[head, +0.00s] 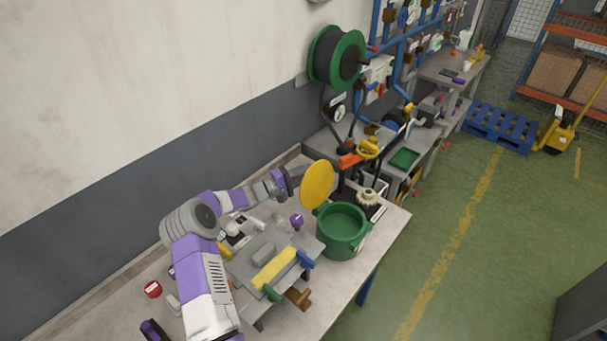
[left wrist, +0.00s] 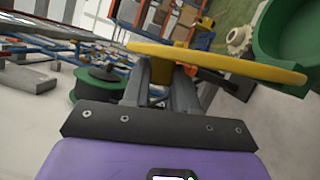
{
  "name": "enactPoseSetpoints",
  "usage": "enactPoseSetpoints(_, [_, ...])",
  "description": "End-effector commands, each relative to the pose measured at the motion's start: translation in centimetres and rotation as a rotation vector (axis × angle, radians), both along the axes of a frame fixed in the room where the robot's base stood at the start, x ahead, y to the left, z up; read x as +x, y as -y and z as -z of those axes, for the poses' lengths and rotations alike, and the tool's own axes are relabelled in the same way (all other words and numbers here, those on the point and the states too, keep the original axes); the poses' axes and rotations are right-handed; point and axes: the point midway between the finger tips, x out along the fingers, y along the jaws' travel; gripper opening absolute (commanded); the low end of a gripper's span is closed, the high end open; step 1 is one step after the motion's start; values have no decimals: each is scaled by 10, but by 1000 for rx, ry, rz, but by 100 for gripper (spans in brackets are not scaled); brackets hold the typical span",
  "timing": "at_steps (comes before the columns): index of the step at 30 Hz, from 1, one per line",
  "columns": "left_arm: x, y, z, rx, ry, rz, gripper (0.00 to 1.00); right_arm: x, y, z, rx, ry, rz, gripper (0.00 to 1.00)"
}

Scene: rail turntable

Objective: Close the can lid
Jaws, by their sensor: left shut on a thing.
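The green can (head: 342,231) stands upright on the workbench, with its open mouth facing up. Its round yellow lid (head: 317,185) is raised, steeply tilted above the can's back-left rim. My left gripper (head: 300,172) is at the lid's left side, shut on it; the exact grip point is hard to see in the head view. In the left wrist view, the gripper's fingers (left wrist: 167,80) meet the lid (left wrist: 225,63), seen nearly edge-on. Part of the green can (left wrist: 285,45) shows at the upper right. My right gripper is not in view.
Left of the can is a grey fixture with a yellow block (head: 273,268) and coloured handles. A cable reel (head: 337,57) and a yellow valve wheel (head: 368,148) stand behind. A pale gear (head: 368,198) sits close behind the can. The bench's right edge is near the can.

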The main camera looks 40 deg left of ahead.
Motion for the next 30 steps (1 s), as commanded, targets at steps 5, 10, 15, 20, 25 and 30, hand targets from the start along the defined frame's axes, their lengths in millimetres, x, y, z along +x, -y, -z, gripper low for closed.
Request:
enactPoseSetpoints(5, [0, 11, -7, 72, 7, 3, 0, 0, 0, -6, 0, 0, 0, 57])
enactPoseSetpoints(10, [-2, 28, -12, 190, 17, 4, 0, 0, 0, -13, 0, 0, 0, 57])
enactPoseSetpoints(15, [-3, 46, -14, 317, 27, 3, 0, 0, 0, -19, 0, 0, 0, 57])
enactPoseSetpoints(20, [-5, 62, -14, 427, 37, 4, 0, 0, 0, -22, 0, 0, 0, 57])
enactPoseSetpoints(25, [-6, 74, -12, 478, 41, 2, 0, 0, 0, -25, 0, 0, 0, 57])
enactPoseSetpoints(30, [-7, 83, -10, 473, 42, 3, 0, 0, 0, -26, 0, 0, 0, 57])
